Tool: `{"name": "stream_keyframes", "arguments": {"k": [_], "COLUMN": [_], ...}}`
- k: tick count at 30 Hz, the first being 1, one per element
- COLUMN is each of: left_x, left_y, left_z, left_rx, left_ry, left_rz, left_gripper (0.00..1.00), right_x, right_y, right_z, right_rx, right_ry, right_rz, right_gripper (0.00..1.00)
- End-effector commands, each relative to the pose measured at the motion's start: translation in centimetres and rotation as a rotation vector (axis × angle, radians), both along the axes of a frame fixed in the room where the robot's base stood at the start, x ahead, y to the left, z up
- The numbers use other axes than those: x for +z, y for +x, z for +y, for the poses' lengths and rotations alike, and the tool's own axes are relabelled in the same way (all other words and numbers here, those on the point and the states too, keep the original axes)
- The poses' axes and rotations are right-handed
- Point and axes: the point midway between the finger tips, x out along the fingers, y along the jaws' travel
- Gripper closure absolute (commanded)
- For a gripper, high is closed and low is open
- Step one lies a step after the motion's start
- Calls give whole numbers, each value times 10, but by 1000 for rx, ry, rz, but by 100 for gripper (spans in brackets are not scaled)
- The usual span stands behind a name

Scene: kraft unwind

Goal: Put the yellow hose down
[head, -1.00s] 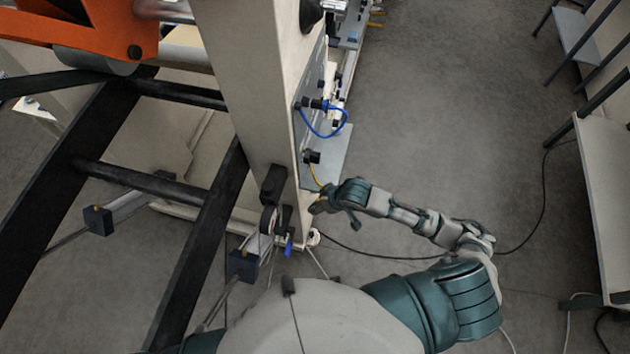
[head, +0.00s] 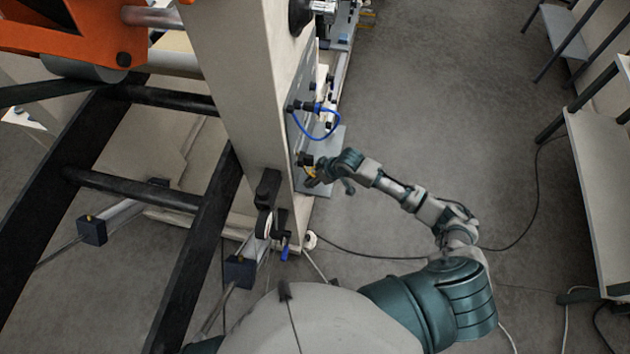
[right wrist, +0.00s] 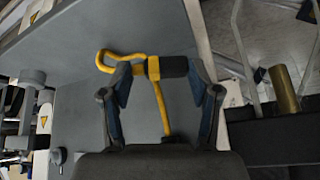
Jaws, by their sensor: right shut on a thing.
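The yellow hose (right wrist: 160,104) shows in the right wrist view, curving out to the left and running down between the fingers, with a black end piece (right wrist: 174,67) beside a yellow band. My right gripper (right wrist: 166,72) is shut on this end, one finger at each side. In the head view my right gripper (head: 314,178) is at the side of the cream machine post, by the grey plate; only a small bit of yellow shows there. The hose's lower end is partly hidden behind the gripper body. My left gripper is not in view.
A blue hose (head: 327,128) loops from the machine's side panel just above my right gripper. The cream post (head: 243,80) stands close to its left. A grey shelf plate (head: 325,150) lies beneath it. Open floor (head: 430,110) lies to the right, before a bench (head: 600,190).

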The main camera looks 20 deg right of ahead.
Motion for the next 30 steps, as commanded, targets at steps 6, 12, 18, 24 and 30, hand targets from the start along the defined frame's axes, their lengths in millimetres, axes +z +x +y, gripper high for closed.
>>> {"name": "stream_keyframes", "arguments": {"k": [6, 12, 18, 24, 30], "left_x": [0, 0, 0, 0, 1], "left_y": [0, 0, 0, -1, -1], "left_z": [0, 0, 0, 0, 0], "left_rx": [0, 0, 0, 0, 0], "left_ry": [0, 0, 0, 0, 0], "left_rz": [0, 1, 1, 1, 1], "left_gripper": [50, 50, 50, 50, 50], "right_x": [-30, -33, -34, -34, -30], "right_y": [-1, -1, -1, -1, -2], "right_z": [0, 0, 0, 0, -1], "right_rx": [-1, 1, 0, 0, 0], "right_ry": [0, -2, -1, -1, -1], "right_rz": [4, 1, 2, 2, 2], "right_gripper": [72, 72, 16, 13, 13]}}
